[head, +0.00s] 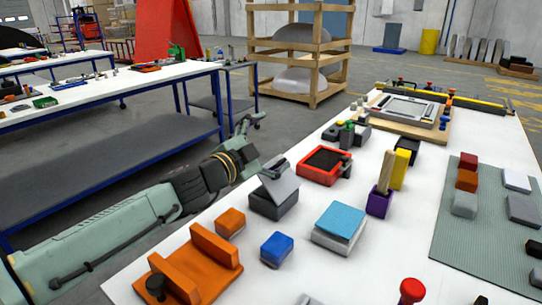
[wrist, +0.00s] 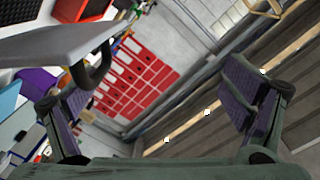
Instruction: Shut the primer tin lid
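A small dark grey box (head: 273,202), which I take to be the primer tin, stands on the white table. Its light grey lid (head: 281,180) is raised and tilted up. In the wrist view the lid looks like a pale plate (wrist: 50,46) at upper left, with a dark curved piece (wrist: 97,72) below its edge. My gripper (head: 262,146) is beside and behind the raised lid, at its upper left in the head view. In the wrist view my gripper (wrist: 158,97) has its fingers wide apart with nothing between them. The left finger is close to the lid; contact cannot be told.
An orange block (head: 231,222), a blue block (head: 277,248) and a blue-topped box (head: 339,229) stand near the tin. A red-framed tray (head: 304,173) is behind it, and a purple cup (head: 379,203) is to the right. An orange bracket (head: 203,262) stands at the front.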

